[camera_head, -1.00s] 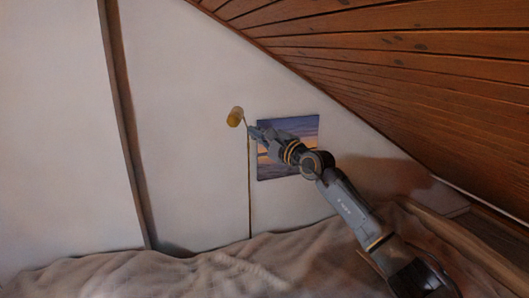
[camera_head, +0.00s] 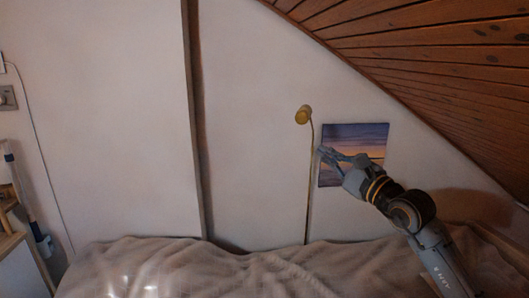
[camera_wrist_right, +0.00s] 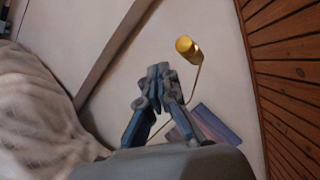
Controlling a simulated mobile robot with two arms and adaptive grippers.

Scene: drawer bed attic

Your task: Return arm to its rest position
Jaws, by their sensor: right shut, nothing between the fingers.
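My right arm reaches up from the lower right in the head view. Its gripper (camera_head: 326,154) is in front of the left edge of the picture on the wall, with nothing held. In the right wrist view the gripper (camera_wrist_right: 158,72) is shut and empty, its fingertips together. My left gripper does not show in either view.
A yellow wall lamp (camera_head: 303,115) on a thin stem stands left of the sunset picture (camera_head: 372,135). A rumpled blanket (camera_head: 200,270) covers the bed below. The sloped wooden ceiling (camera_head: 440,60) closes off the upper right. A wooden post (camera_head: 196,130) runs up the wall.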

